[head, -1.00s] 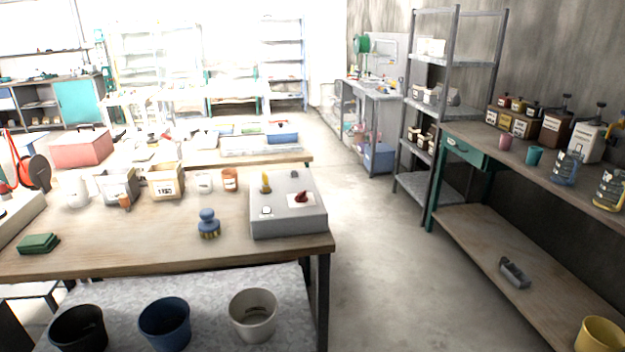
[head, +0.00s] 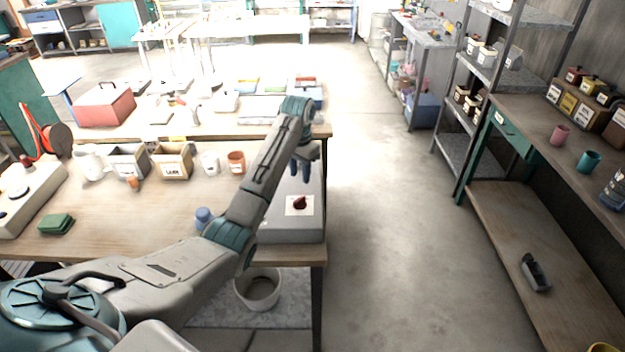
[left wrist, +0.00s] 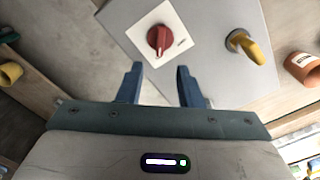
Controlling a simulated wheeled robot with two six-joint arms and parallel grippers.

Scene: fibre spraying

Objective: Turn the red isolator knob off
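The red isolator knob (head: 299,203) sits on a white plate on top of a grey box (head: 291,230) at the right end of the workbench. In the left wrist view the red knob (left wrist: 158,39) lies just beyond the fingertips, slightly left of the middle between them. My left gripper (head: 300,176) is above the box, behind the knob in the head view. In the left wrist view its blue fingers (left wrist: 159,68) are apart with nothing between them. A yellow lever (left wrist: 245,46) stands on the box to the right of the knob. My right gripper is not seen.
A blue-topped brush (head: 203,217) stands left of the box, partly behind my arm. An orange cup (head: 236,162), labelled bins (head: 172,162) and a green pad (head: 56,224) are on the bench (head: 110,215). The floor right of the bench is clear.

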